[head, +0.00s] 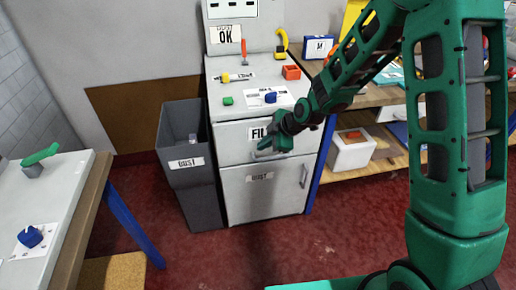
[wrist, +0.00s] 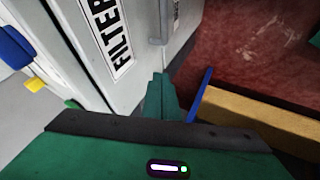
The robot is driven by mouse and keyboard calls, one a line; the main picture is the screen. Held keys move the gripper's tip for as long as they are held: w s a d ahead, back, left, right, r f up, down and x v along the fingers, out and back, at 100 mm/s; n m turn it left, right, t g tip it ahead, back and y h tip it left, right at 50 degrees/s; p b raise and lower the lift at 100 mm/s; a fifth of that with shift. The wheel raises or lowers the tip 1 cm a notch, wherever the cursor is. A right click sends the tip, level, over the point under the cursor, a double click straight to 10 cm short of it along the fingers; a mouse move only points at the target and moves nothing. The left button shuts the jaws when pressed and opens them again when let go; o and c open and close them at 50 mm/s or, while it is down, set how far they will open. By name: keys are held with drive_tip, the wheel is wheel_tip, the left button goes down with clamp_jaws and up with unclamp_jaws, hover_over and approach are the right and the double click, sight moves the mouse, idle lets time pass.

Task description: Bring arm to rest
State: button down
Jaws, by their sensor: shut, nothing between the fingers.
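My green arm reaches in from the right in the head view. My gripper (head: 264,149) is shut and empty, in front of the grey cabinet's upper drawer, near its handle; whether it touches the handle I cannot tell. In the wrist view the closed fingers (wrist: 160,95) point past the drawer front with the FILTER label (wrist: 108,30). In the head view my gripper hides part of that label (head: 258,133). The upper drawer looks closed.
A dark grey bin (head: 187,180) stands left of the cabinet (head: 262,195). A white table (head: 60,190) is at left. Red floor (head: 300,245) in front is clear.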

drive_tip(key=shift+s+d+r, duration=0.2)
drive_tip(key=shift+r, duration=0.15)
drive_tip(key=s+d+r+m+g+h, duration=0.1)
drive_tip(key=s+d+r+m+h, duration=0.1)
drive_tip(key=s+d+r+m, duration=0.45)
drive_tip(key=s+d+r+m+h, duration=0.1)
drive_tip(key=s+d, duration=0.2)
drive_tip(key=d, duration=0.7)
drive_tip(key=s+d+r+m+g+h, duration=0.1)
drive_tip(key=s+d+r+m+h, duration=0.15)
drive_tip(key=s+d+m, duration=0.4)
drive_tip(key=s+d+r+m+g, duration=0.1)
drive_tip(key=s+d+r+m, duration=0.1)
drive_tip(key=s, duration=0.5)
drive_tip(key=s+d+r+m+g, duration=0.1)
drive_tip(key=s+d+r+m, duration=0.1)
drive_tip(key=s+d+m, duration=0.2)
drive_tip(key=s+d+r+m+g, duration=0.1)
drive_tip(key=s+d+r+m, duration=0.1)
drive_tip(key=s, duration=0.9)
drive_tip(key=d+m, duration=0.1)
drive_tip(key=m, duration=0.1)
drive_tip(key=shift+d+r+m, duration=0.2)
drive_tip(key=shift+d+m, duration=0.05)
drive_tip(key=shift+m, duration=0.05)
drive_tip(key=shift+w+f, duration=0.25)
drive_tip(key=shift+w, duration=0.4)
